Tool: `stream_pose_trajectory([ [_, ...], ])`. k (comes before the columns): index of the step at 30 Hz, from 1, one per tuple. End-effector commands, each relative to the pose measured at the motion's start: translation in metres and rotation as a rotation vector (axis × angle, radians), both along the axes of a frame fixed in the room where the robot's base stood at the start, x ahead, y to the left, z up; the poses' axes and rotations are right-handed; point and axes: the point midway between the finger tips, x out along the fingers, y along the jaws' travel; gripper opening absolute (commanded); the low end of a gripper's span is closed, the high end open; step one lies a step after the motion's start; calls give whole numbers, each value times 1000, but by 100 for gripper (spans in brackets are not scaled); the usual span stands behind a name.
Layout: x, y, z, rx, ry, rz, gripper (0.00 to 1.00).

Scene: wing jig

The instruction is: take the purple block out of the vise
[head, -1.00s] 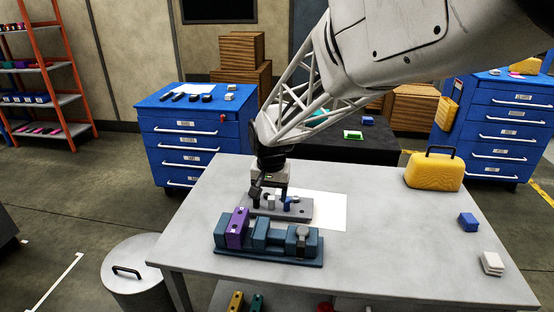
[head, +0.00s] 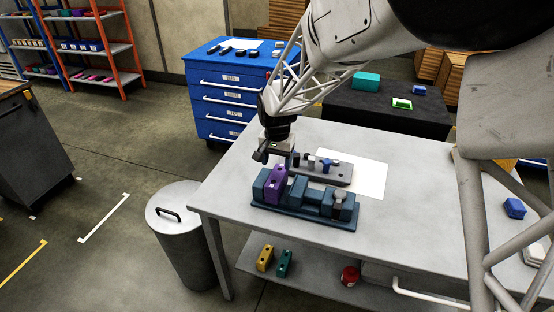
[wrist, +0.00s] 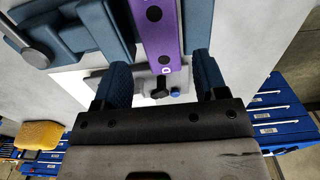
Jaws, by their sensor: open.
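The purple block (head: 276,184) sits upright in the blue-grey vise (head: 305,212), near its left end, against the left jaw. It rises above the vise jaws. My gripper (head: 275,153) is open and empty, above and behind the block in the head view. In the wrist view the two dark blue fingers (wrist: 162,85) are spread apart. The purple block (wrist: 160,35) shows beyond the fingertips, roughly in line with the gap between them, with dark holes along its face. The vise also shows in the wrist view (wrist: 85,30). The fingers appear apart from the block.
A grey fixture plate (head: 335,180) with several pegs stands behind the vise, beside a white sheet (head: 370,180). A blue block (head: 514,208) lies at the table's right. Yellow (head: 265,258) and green (head: 285,263) blocks lie on the lower shelf. The table front is clear.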

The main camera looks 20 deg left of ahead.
Motion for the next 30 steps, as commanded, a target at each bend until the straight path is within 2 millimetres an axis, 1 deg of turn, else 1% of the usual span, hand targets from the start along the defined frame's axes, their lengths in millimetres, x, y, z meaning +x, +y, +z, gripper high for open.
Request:
stream_pose_trajectory([
  [5,0,0,-13,-1,2,0,66],
  [12,0,0,-40,-1,2,0,66],
  [16,0,0,-51,-1,1,0,66],
  [21,0,0,-58,0,1,0,66],
  [30,0,0,-58,0,0,0,66],
])
